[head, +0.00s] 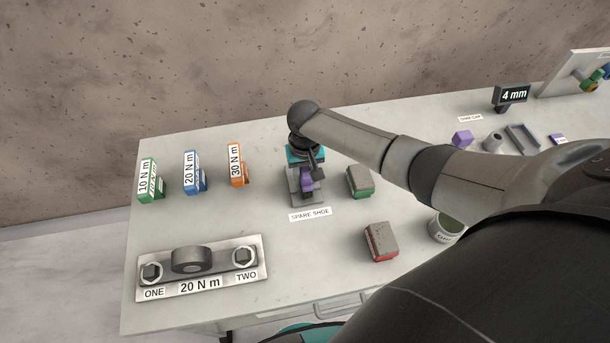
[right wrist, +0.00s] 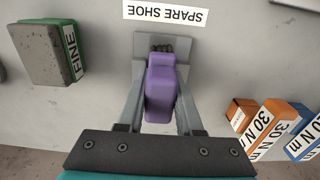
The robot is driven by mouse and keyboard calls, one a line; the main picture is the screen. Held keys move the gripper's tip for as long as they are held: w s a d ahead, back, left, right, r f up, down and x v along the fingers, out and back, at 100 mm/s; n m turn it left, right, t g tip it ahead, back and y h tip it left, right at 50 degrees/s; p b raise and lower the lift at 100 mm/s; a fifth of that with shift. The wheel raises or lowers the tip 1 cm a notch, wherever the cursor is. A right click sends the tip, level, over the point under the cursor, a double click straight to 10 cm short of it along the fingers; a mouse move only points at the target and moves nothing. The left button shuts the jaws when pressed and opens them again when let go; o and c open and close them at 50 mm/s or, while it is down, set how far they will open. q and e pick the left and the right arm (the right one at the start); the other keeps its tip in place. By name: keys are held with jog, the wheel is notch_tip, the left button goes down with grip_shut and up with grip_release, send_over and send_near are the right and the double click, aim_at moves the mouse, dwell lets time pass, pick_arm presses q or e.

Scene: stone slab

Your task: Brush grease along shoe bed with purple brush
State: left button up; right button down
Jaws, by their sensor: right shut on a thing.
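My right gripper (head: 306,176) is shut on the purple brush (head: 307,184), which points down over the spare shoe. In the right wrist view the purple brush (right wrist: 161,88) sits between the two grey fingers. Its dark bristles lie over the grey shoe bed (right wrist: 146,41); I cannot tell whether they touch it. The grey spare shoe (head: 296,199) stands behind its "SPARE SHOE" label (head: 310,214), partly hidden by the gripper and brush. The grease tin (head: 441,232) is probably the round can at the right, partly covered by my arm. My left gripper is not in view.
A green-and-grey block marked FINE (head: 360,182) stands close right of the shoe, with a red-and-grey block (head: 381,242) nearer the front. Green, blue (head: 195,174) and orange torque tools stand at left. A plate with two bolts (head: 200,272) lies front left.

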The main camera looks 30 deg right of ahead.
jog(key=shift+f+b, duration=0.3)
jog(key=shift+f, duration=0.1)
dwell(0.6)
jog(key=shift+w, duration=0.2)
dwell(0.6)
jog(key=shift+s+a+p, duration=0.25)
jog(key=shift+s+p, duration=0.95)
jog(key=shift+p, duration=0.15)
jog(key=shift+w, duration=0.15)
jog(key=shift+w+d+b, duration=0.2)
jog(key=shift+w+b, duration=0.5)
jog(key=shift+w, duration=0.45)
jog(key=shift+r, duration=0.1)
